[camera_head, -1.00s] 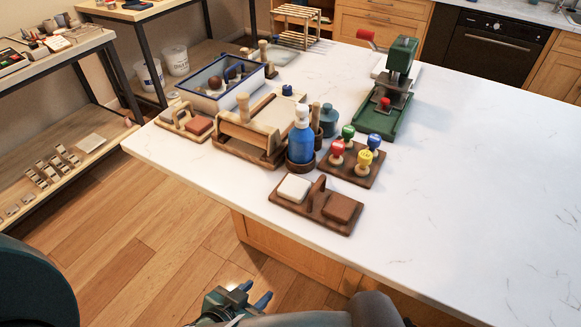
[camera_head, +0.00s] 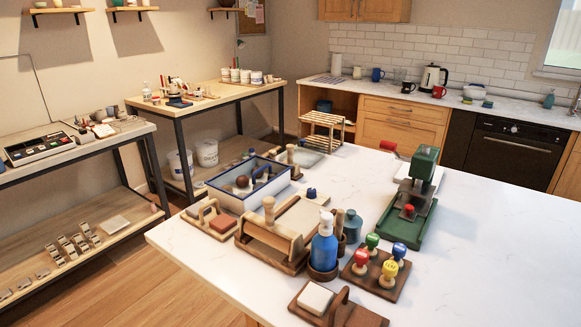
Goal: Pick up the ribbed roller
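I cannot make out a ribbed surface on any roller from here. A wooden roller-like bar (camera_head: 268,237) lies across the front of a wooden board tray (camera_head: 300,212) on the white table. Another upright wooden handle (camera_head: 291,155) stands farther back, behind the blue-rimmed box. Neither of my grippers is in the head view.
On the white table (camera_head: 480,260) are a blue-rimmed box (camera_head: 222,198), a blue bottle (camera_head: 323,247), a stand of coloured stamps (camera_head: 372,277), a green press (camera_head: 410,205) and a block holder (camera_head: 335,308). The table's right side is clear. Shelves stand at left.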

